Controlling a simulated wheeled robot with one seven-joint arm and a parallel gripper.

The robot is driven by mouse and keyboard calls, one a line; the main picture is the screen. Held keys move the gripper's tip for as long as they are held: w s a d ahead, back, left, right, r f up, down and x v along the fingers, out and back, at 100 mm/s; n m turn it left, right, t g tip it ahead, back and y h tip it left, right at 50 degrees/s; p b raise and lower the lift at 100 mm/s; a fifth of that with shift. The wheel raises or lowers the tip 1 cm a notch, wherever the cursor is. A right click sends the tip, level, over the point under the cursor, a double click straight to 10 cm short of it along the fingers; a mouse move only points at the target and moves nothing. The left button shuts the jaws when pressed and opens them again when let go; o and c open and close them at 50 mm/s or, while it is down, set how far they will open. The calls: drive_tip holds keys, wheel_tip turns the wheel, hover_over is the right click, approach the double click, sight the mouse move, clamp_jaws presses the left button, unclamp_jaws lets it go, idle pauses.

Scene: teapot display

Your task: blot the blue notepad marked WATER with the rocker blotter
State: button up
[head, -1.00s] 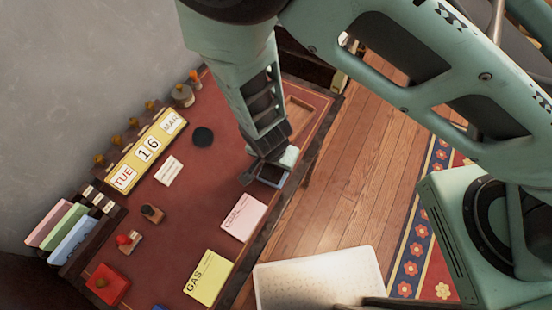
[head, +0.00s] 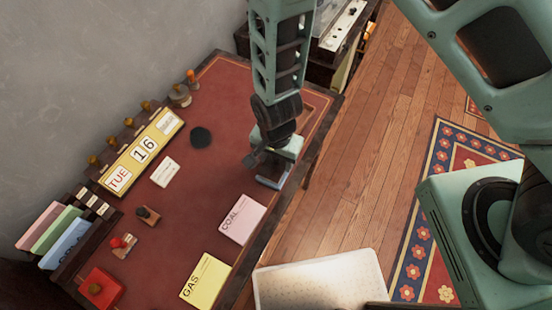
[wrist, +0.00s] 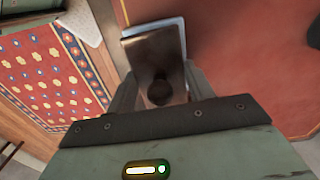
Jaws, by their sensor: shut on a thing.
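My gripper (head: 268,160) is low over the front right part of the red desk, just beyond the pink COAL notepad. In the wrist view my gripper (wrist: 158,98) is shut on the dark round knob of the rocker blotter (wrist: 150,48), a dark brown plate. A pale blue edge, seemingly the blue notepad (wrist: 153,25), shows along the blotter's far and right sides. It also shows as a blue strip in the head view (head: 270,183). The blotter covers most of it, and its WATER marking is hidden. I cannot tell whether the two touch.
The pink COAL notepad (head: 241,219) and yellow GAS notepad (head: 205,278) lie along the desk's front edge. The desk's middle is mostly clear.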

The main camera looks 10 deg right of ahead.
idle(0.3)
drive_tip(key=shift+w+d+g+y+b, duration=0.2)
drive_tip(key=shift+w+g+y+b, duration=0.15)
drive_tip(key=shift+g+b, duration=0.2)
drive_tip(key=shift+r+g+y, duration=0.1)
drive_tip(key=shift+g+y, duration=0.25)
drive_tip(key=shift+g, duration=0.1)
drive_tip(key=shift+s+a+t+p, duration=0.15)
drive_tip(key=shift+s+t+p, duration=0.15)
drive_tip(key=shift+t, duration=0.1)
drive_tip(key=shift+t+h+p, duration=0.4)
drive_tip(key=shift+t+h, duration=0.2)
drive_tip(key=shift+h, duration=0.1)
